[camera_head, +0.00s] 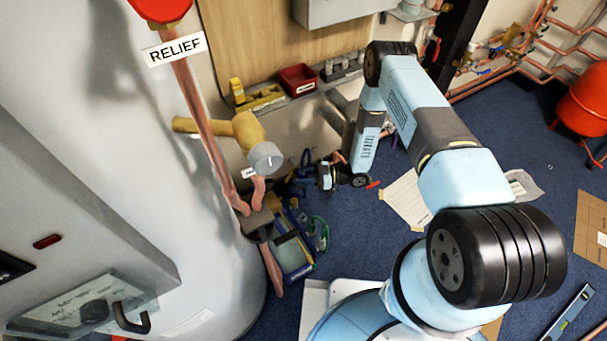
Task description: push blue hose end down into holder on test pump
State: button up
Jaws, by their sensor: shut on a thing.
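My gripper (322,176) is small and dark in the middle of the view, at the end of my arm, low in front of the wall. It is shut on what looks like the blue hose (303,165), a dark blue loop just left of it. The hose end itself is hidden at the jaws. The test pump (293,254) appears to be the blue and green unit on the floor, below and left of my gripper. Its holder cannot be made out, and I cannot tell whether the hose end touches it.
A white cylinder with a copper pipe labelled RELIEF (176,48) fills the left. A red bin (298,79) sits on the ledge behind.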

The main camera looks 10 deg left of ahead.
notch_tip(320, 180, down, 23)
jog(key=shift+f, duration=0.2)
dwell(2.0)
jog(key=shift+d, duration=0.1)
dwell(0.4)
jog(key=o, duration=1.2)
jog(key=shift+r, duration=0.1)
jog(key=s+d+r, duration=0.2)
jog(key=s+r, duration=0.2)
jog(key=s+d+r, duration=0.2)
jog(key=s+r, duration=0.2)
jog(key=s+d+r, duration=0.2)
jog(key=s+r, duration=0.2)
jog(key=shift+s+d+r, duration=0.2)
jog(key=shift+d+r, duration=0.05)
jog(key=shift+r, duration=0.1)
